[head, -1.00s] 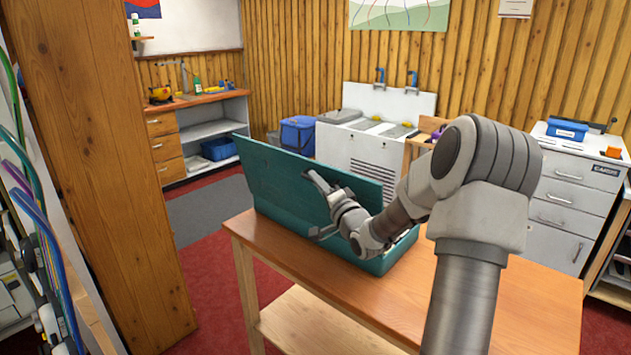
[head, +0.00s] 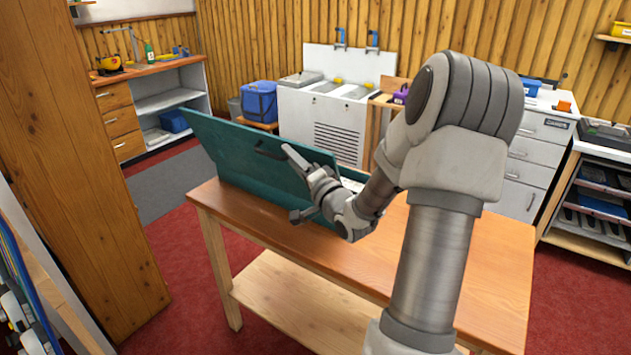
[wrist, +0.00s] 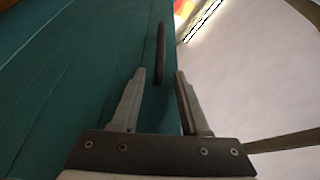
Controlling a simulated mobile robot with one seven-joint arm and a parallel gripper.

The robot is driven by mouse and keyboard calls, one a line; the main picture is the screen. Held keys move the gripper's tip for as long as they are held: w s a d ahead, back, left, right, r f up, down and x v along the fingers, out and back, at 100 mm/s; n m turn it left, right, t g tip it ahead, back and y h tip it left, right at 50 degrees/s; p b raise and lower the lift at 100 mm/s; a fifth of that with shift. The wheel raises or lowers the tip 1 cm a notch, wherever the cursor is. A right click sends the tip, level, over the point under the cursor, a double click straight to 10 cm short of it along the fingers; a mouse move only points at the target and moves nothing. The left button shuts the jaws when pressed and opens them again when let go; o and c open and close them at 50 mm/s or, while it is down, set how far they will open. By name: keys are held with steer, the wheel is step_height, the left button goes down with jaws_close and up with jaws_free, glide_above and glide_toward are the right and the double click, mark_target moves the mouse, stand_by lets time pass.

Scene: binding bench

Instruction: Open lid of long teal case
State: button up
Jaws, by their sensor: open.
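The long teal case (head: 225,150) stands on the wooden table, its lid raised steeply above the body. A dark bar handle (head: 268,153) is on the lid's face. Something pale shows in the case at its right end; my arm hides much of the body. My gripper (head: 291,182) is open in front of the lid, near the handle. In the wrist view, my gripper (wrist: 158,75) has its fingers apart, with the dark handle (wrist: 160,50) seen ahead between their tips and the teal lid (wrist: 70,70) filling the left side. I see no grip on the handle.
The table top (head: 460,240) is bare to the right of the case. A tall wooden post (head: 75,180) stands at the left. Drawers and shelves stand at the right.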

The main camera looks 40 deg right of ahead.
steer(key=s+f, duration=0.1)
steer(key=s, duration=0.9)
steer(key=shift+s+a+f, duration=0.15)
steer(key=shift+f, duration=0.1)
steer(key=shift+s, duration=0.1)
steer(key=s+f+p, duration=0.1)
steer(key=s+p, duration=0.1)
steer(key=s, duration=0.4)
steer(key=shift+s+d+f, duration=0.15)
steer(key=shift+d+f, duration=0.1)
steer(key=s+f+p, duration=0.3)
steer(key=s, duration=0.9)
steer(key=shift+s+f+p, duration=0.3)
steer(key=shift+s+f, duration=0.05)
steer(key=shift+s, duration=0.05)
stand_by(0.8)
stand_by(0.7)
